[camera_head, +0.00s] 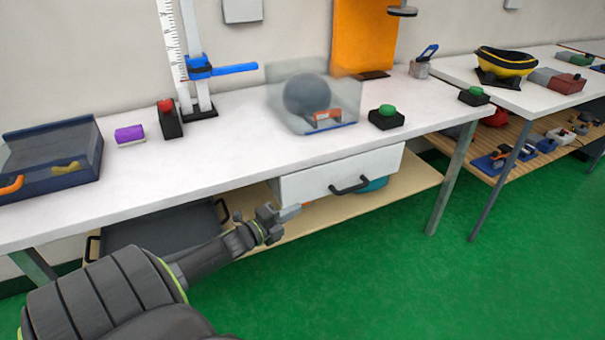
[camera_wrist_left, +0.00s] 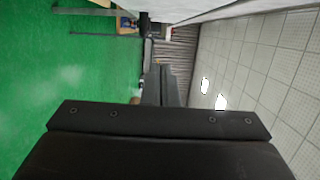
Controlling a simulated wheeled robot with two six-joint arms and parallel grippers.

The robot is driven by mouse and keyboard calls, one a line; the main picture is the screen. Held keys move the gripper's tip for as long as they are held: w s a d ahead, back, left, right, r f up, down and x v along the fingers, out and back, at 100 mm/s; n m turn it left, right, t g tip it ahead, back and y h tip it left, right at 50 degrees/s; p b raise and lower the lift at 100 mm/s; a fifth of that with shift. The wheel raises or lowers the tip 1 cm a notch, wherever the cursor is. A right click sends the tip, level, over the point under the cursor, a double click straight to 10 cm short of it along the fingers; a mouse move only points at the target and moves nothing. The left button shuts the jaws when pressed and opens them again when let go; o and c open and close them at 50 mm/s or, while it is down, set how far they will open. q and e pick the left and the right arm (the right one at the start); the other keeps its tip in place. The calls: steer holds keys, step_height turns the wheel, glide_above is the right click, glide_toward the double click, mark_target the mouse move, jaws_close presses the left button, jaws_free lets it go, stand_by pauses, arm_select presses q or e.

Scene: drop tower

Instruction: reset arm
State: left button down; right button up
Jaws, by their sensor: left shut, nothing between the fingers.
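My left gripper (camera_head: 286,211) reaches in from the lower left in the head view. It is shut and empty. It is in front of the table's front edge, just left of and below the white drawer (camera_head: 342,172) with its black handle. In the left wrist view the shut fingers (camera_wrist_left: 161,85) point away from the camera, with nothing between them. My right gripper is in neither view.
The white table (camera_head: 230,125) carries a clear box (camera_head: 345,85) with a dark ball, a red button (camera_head: 168,118), a green button (camera_head: 387,114), a purple block (camera_head: 129,134) and a blue tray (camera_head: 50,158). A grey tray (camera_head: 160,228) lies on the shelf below. Green floor (camera_head: 380,270) is free in front.

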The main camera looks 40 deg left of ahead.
arm_select(q)
steer(key=s+d+f+n+g+y+p, duration=0.15)
steer(key=s+f+n+g+p, duration=0.25)
steer(key=s+f+n, duration=0.5)
steer(key=s+f+n+g+y+p, duration=0.35)
steer(key=s+f, duration=0.45)
steer(key=f, duration=0.5)
steer(key=s+d+f+n+g+h+p, duration=0.1)
steer(key=s+d+f+n+g+p, duration=0.1)
steer(key=s+d, duration=0.6)
steer(key=s+d+f+n+g+h+p, duration=0.1)
steer(key=s+d+f+n+g, duration=0.4)
steer(key=s, duration=1.2)
steer(key=d+f+g+p, duration=0.1)
steer(key=d+f+g, duration=0.1)
steer(key=d+f, duration=0.1)
steer(key=shift+s+d+f, duration=0.2)
steer(key=shift+d+f, duration=0.05)
steer(key=shift+d, duration=0.35)
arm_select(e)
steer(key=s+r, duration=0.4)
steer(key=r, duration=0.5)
